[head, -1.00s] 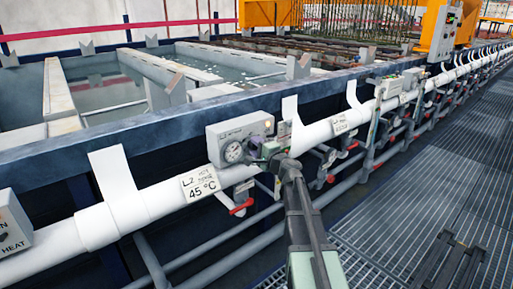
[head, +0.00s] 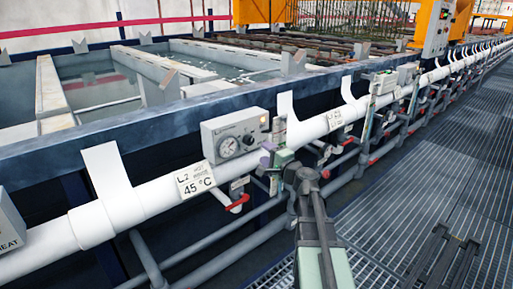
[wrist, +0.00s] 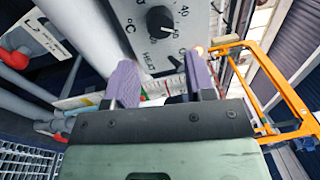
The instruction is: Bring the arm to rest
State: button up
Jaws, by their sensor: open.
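My gripper (wrist: 161,88) shows in the wrist view with its two purple-grey fingers apart and nothing between them. In the head view my gripper (head: 268,156) is in front of the white pipe, just below and right of a grey control box (head: 236,135) with a gauge and a knob. The box's black knob (wrist: 160,19) and HEAT lettering show beyond the fingers in the wrist view. The gripper looks apart from the knob. My arm reaches up from the bottom of the head view.
A white pipe (head: 155,196) with a 45 °C label runs along the tank frame. Red-handled valves (head: 237,203) and grey pipes are below it. Tanks (head: 95,82) lie behind. The grated walkway (head: 420,190) at right is mostly clear.

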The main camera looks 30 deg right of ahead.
jog(key=shift+v, duration=1.15)
jog(key=s+a+f+n+g+h, duration=0.4)
jog(key=s+a+f+n+g, duration=1.35)
jog(key=a, duration=0.45)
notch_tip(320, 180, up, 23)
jog(key=a+p, duration=0.1)
jog(key=p, duration=2.2)
jog(key=shift+a+f+m+g, duration=0.2)
jog(key=shift+a+m+g, duration=0.05)
jog(key=shift+m+g, duration=0.2)
